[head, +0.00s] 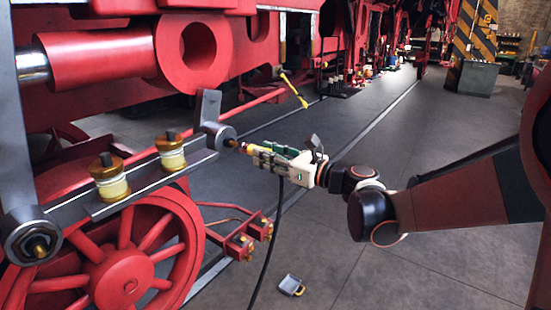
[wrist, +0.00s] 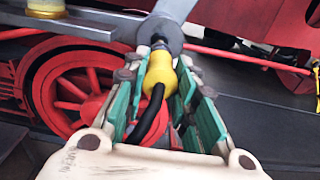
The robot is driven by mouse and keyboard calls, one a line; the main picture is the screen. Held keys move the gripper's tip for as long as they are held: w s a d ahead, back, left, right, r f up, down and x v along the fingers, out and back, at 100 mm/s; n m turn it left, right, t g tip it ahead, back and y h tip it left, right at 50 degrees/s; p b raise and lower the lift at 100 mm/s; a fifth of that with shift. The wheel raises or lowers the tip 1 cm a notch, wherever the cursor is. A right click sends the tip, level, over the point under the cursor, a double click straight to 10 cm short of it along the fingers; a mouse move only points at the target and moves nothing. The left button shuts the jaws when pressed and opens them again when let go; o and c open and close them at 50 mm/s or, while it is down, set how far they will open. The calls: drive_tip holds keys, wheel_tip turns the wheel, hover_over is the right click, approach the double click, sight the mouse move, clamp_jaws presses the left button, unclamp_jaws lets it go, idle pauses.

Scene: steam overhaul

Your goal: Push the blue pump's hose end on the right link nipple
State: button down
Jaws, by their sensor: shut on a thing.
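My gripper (head: 262,152) is shut on the yellow hose end (wrist: 160,73), which lies between its green-padded fingers in the wrist view. A black hose (head: 270,235) hangs from it to the floor in the head view. The hose end points left at the grey round boss (head: 220,137) on the right end of the link. The small brass nipple (head: 232,143) shows on the boss's face, right at the tip of the hose end. The tip hides the nipple in the wrist view; I cannot tell whether it is over it or just before it. I cannot make out the blue pump.
Two brass-and-cream oil cups (head: 110,177) (head: 171,152) stand on the link bar. A red spoked wheel (head: 130,262) is below. A yellow-ended rod (head: 294,90) hangs behind. A small grey-blue thing (head: 290,284) lies on the floor.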

drive_tip(key=shift+w+a, duration=0.2)
drive_tip(key=shift+a, duration=0.1)
drive_tip(key=shift+x, duration=1.8)
drive_tip(key=c, duration=1.2)
unclamp_jaws()
